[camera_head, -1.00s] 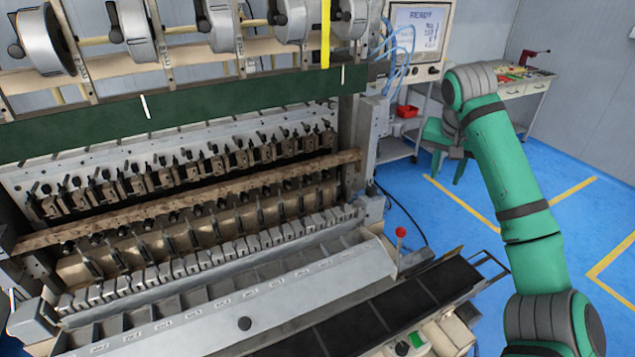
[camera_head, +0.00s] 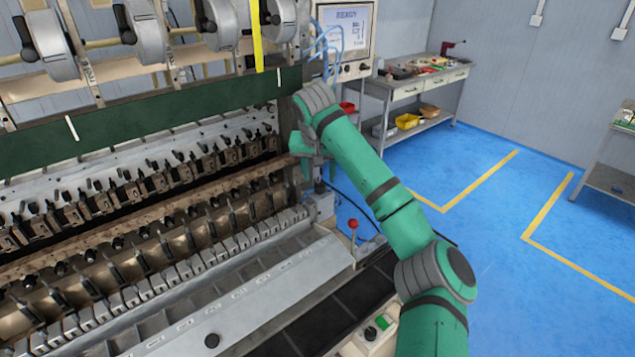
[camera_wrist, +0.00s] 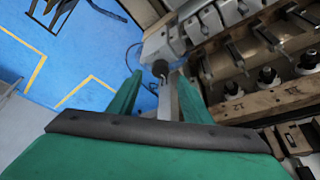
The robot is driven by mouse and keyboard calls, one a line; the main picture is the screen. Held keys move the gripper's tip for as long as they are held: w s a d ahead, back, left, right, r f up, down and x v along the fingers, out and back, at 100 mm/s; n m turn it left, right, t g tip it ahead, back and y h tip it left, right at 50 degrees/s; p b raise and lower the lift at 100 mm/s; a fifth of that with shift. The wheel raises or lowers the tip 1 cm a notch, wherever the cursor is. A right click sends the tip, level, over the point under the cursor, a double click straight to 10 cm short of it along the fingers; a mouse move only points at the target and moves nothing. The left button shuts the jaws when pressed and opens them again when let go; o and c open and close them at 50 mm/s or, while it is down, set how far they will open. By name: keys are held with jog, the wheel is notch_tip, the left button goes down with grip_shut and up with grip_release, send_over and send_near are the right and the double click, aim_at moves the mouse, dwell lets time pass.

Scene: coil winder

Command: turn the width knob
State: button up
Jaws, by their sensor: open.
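My gripper (camera_wrist: 157,80) is open in the wrist view, its two green fingers pointing at the machine's end. A dark round knob (camera_wrist: 160,69) shows between and just beyond the fingertips, in front of a grey block. It looks like the width knob, but no label on it can be read. I cannot tell whether the fingers touch it. In the head view my gripper (camera_head: 304,168) is mostly hidden behind my wrist, at the right end of the coil winder (camera_head: 130,225), and this knob cannot be made out there.
A red-balled lever (camera_head: 353,224) stands right of the machine, near my forearm. A dark conveyor (camera_head: 335,310) and a green-button box (camera_head: 383,321) lie in front. The screen (camera_head: 343,32) and a workbench (camera_head: 415,85) are behind. Blue floor at right is clear.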

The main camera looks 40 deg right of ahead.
aim_at(320, 185)
jog(key=shift+x, duration=2.15)
jog(key=c, duration=1.1)
